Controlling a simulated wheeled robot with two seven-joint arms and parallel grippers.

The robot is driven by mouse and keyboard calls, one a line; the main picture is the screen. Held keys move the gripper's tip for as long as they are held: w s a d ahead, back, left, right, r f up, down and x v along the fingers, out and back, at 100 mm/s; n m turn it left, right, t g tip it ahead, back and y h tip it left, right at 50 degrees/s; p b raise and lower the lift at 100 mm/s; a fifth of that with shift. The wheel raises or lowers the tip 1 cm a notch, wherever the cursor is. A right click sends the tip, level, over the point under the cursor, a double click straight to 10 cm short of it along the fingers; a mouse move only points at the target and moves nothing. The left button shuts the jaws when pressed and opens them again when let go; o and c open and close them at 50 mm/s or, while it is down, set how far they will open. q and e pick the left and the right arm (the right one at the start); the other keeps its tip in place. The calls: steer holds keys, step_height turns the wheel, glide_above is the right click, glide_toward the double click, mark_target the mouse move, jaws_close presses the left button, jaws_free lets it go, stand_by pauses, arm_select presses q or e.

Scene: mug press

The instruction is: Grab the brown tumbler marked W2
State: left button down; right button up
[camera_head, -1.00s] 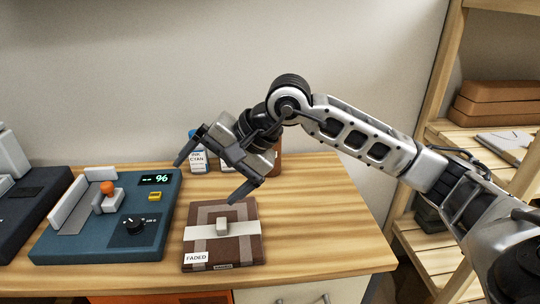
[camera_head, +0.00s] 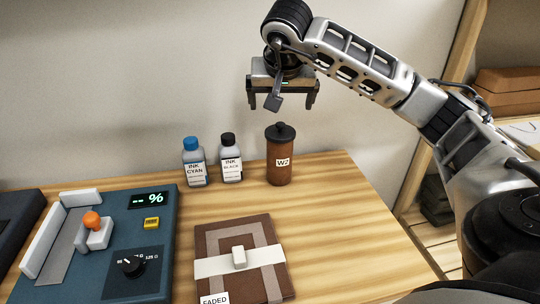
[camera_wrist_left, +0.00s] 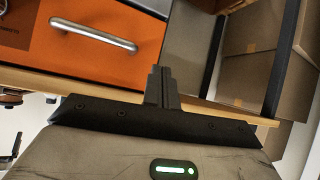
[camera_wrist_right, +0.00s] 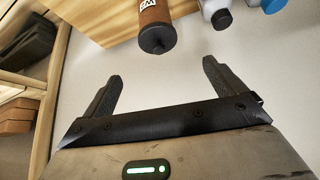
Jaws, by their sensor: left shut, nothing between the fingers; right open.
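The brown tumbler (camera_head: 279,164) with a black lid and a white W2 label stands upright at the back of the wooden table, right of the ink bottles. It also shows in the right wrist view (camera_wrist_right: 154,14), ahead of the fingers. My right gripper (camera_head: 281,105) is open and empty, above the tumbler and apart from it. Its two fingers show spread in the right wrist view (camera_wrist_right: 156,82). My left gripper (camera_wrist_left: 160,85) is shut and empty in the left wrist view, facing an orange drawer front; it is not in the head view.
A cyan ink bottle (camera_head: 194,166) and a black ink bottle (camera_head: 231,162) stand just left of the tumbler. A brown flat pad marked FADED (camera_head: 213,240) lies in front. A blue press control unit (camera_head: 110,230) is at left. Wooden shelves (camera_wrist_right: 20,78) are at the right.

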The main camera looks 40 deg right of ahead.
mark_target(281, 126)
steer(key=x, duration=0.8)
steer(key=shift+s+d+f, duration=0.1)
steer(key=shift+s+f, duration=0.15)
steer(key=shift+f, duration=0.05)
steer(key=shift+p+x, duration=0.5)
steer(key=shift+x, duration=2.2)
steer(key=c, duration=1.2)
steer(key=shift+w+r, duration=0.1)
steer(key=c, duration=0.3)
steer(key=shift+r, duration=0.1)
